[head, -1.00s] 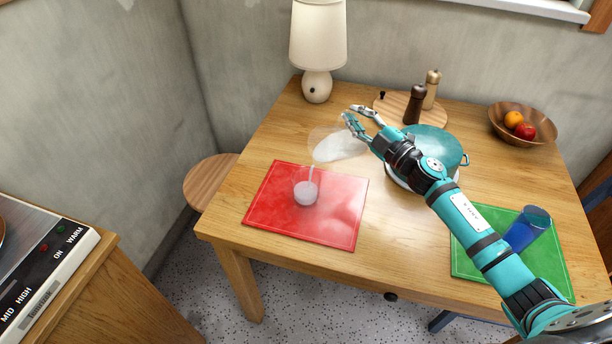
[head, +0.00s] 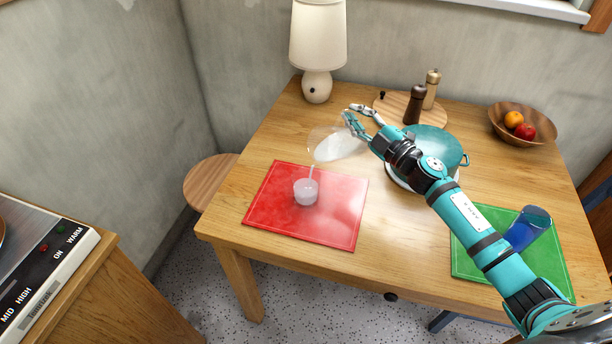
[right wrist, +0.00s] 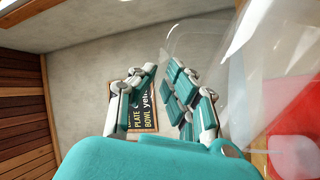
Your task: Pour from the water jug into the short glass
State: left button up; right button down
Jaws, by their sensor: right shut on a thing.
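The clear water jug (head: 338,146) is tilted steeply in the air, its lip toward the left, above the far right part of the red mat. My right gripper (head: 353,114) is shut on it at its upper right. A thin stream runs from the jug's lip down into the short glass (head: 305,192), which stands upright on the red mat (head: 335,218) and holds whitish liquid. In the right wrist view the jug (right wrist: 275,60) fills the upper right, beside my fingers (right wrist: 155,80). My left gripper is not in view.
A teal pot (head: 440,145) stands under my right forearm. A blue glass (head: 528,228) sits on the green mat (head: 555,262). A lamp (head: 317,85), mills on a round board (head: 392,103) and a fruit bowl (head: 547,127) line the back. The wood left of the red mat is clear.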

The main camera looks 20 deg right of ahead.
jog(key=d+m+p, duration=0.1)
jog(key=w+d+m+p, duration=0.1)
jog(key=m+p, duration=0.1)
jog(key=f+m+h+p, duration=0.1)
jog(key=m, duration=0.1)
jog(key=shift+w+d, duration=0.3)
jog(key=shift+d, duration=0.1)
jog(key=shift+d+f, duration=0.1)
jog(key=shift+f, duration=0.5)
jog(key=shift+d+r+m, duration=0.1)
jog(key=shift+r+m, duration=0.2)
jog(key=r+p, duration=0.1)
jog(key=d+r+m+p, duration=0.1)
jog(key=p, duration=0.1)
jog(key=shift+w+d+r+h, duration=0.1)
jog(key=shift+w+d+h, duration=0.05)
jog(key=shift+w+h, duration=0.2)
jog(key=d+m+p, duration=0.1)
jog(key=m, duration=0.1)
jog(key=w+d+m+p, duration=0.1)
jog(key=m+p, duration=0.1)
jog(key=w+d+m+g+p, duration=0.1)
jog(key=m, duration=0.1)
jog(key=shift+d+f+m+h+p, duration=0.15)
jog(key=shift+f+m+h+p, duration=0.2)
jog(key=shift+f+m, duration=0.05)
jog(key=shift+s, duration=0.1)
